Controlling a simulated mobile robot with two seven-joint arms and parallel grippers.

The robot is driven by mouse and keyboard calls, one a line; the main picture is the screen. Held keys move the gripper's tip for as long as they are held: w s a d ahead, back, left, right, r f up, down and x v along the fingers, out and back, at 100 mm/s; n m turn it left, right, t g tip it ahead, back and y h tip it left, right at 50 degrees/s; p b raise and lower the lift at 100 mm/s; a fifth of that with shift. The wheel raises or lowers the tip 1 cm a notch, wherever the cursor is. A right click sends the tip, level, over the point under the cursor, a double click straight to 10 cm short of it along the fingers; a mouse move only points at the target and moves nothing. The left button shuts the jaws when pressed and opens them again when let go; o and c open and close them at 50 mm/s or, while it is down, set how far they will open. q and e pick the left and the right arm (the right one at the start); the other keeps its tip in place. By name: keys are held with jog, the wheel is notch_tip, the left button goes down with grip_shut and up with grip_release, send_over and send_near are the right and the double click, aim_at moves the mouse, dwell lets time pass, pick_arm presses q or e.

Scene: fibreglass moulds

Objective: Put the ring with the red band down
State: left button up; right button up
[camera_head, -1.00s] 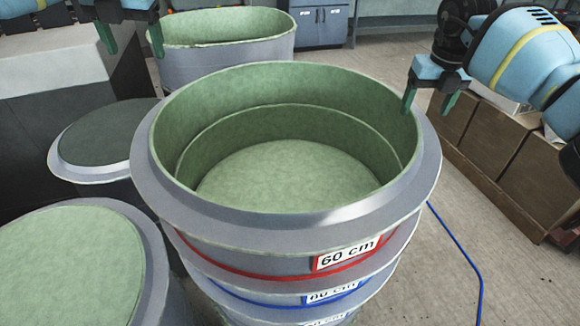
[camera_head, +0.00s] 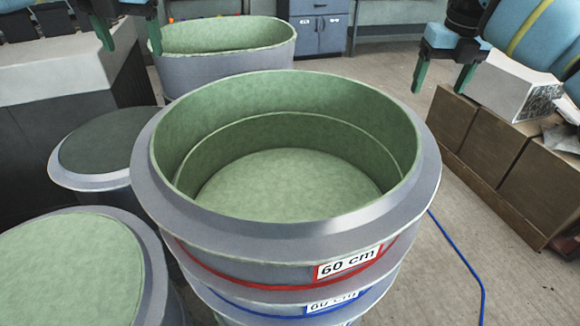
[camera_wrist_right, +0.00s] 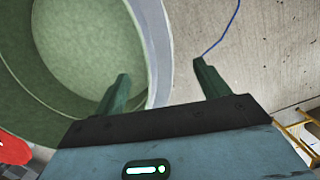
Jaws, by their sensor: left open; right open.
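The ring with the red band (camera_head: 300,274) sits on top of a stack, with a grey rim, a green inside and a "60 cm" label. Directly below it is a ring with a blue band (camera_head: 318,305). My left gripper (camera_head: 128,42) is open and empty at the top left, beyond the stack and apart from it. My right gripper (camera_head: 440,78) is open at the upper right, above and apart from the stack's rim. In the right wrist view its fingers (camera_wrist_right: 160,88) are spread, and the ring's rim (camera_wrist_right: 158,55) shows between and beyond them.
An oval green-lined mould (camera_head: 225,68) stands behind the stack. Two round moulds stand at the left, one smaller (camera_head: 60,180) and one nearer (camera_head: 150,265). Brown cabinets (camera_head: 485,165) stand at the right. A blue hose (camera_head: 465,255) lies on open floor between stack and cabinets.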

jog(key=shift+s+r, duration=0.2)
jog(key=shift+r, duration=0.75)
jog(key=shift+s+r, duration=0.15)
jog(key=shift+r, duration=0.8)
